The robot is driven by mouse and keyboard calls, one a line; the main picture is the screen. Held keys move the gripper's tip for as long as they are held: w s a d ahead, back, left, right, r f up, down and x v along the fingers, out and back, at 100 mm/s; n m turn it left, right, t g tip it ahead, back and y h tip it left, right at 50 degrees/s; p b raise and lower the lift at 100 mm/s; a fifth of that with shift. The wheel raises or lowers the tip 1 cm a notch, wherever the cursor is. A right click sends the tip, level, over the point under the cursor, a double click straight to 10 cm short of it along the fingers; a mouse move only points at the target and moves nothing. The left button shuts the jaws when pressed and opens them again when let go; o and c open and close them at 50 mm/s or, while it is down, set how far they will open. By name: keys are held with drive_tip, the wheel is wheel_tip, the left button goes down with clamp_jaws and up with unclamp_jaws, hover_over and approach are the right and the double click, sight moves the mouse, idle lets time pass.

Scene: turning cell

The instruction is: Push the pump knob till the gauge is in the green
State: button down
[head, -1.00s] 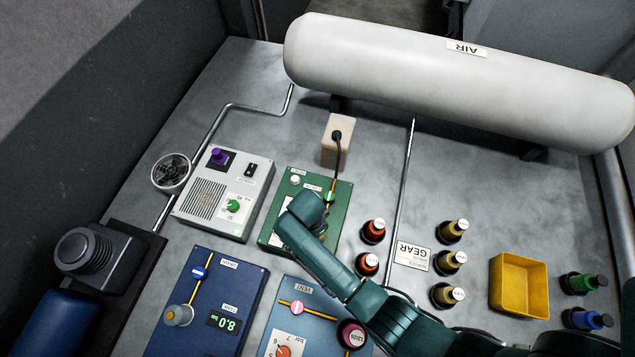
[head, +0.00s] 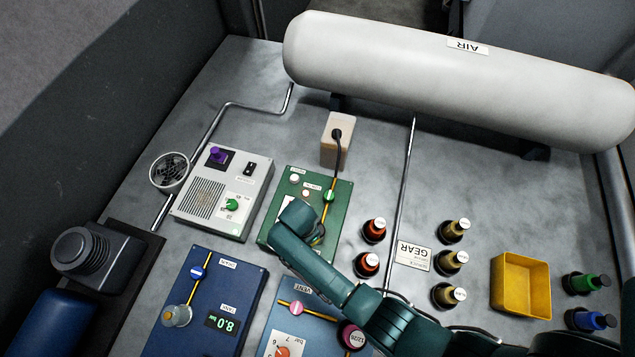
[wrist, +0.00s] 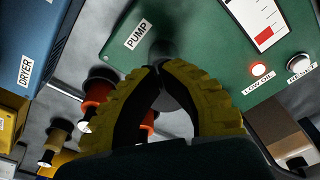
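The green panel (head: 272,238) with the PUMP label (wrist: 138,34) lies in the middle of the bench. In the wrist view, the dark round pump knob (wrist: 163,48) stands just beyond my fingertips; I cannot tell whether they touch it. My gripper (wrist: 161,68) has its yellow fingers drawn together at the tips, with nothing seen between them. The gauge (wrist: 265,22) is a white strip with a red bar at its lower end, cut by the frame edge; no green shows on it. The low-oil lamp (wrist: 259,69) glows red.
Red-and-black bottles (head: 374,230) stand close right of the panel. An oil container (head: 337,140) with a hose stands behind. A yellow bin (head: 520,285) is farther right.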

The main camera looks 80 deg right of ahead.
drive_tip(key=shift+w+a, duration=0.2)
drive_tip(key=shift+a, duration=0.05)
drive_tip(key=shift+r, duration=0.15)
wheel_tip(320, 180, up, 12)
drive_tip(key=a, duration=0.1)
drive_tip(key=shift+w, duration=0.45)
idle(0.9)
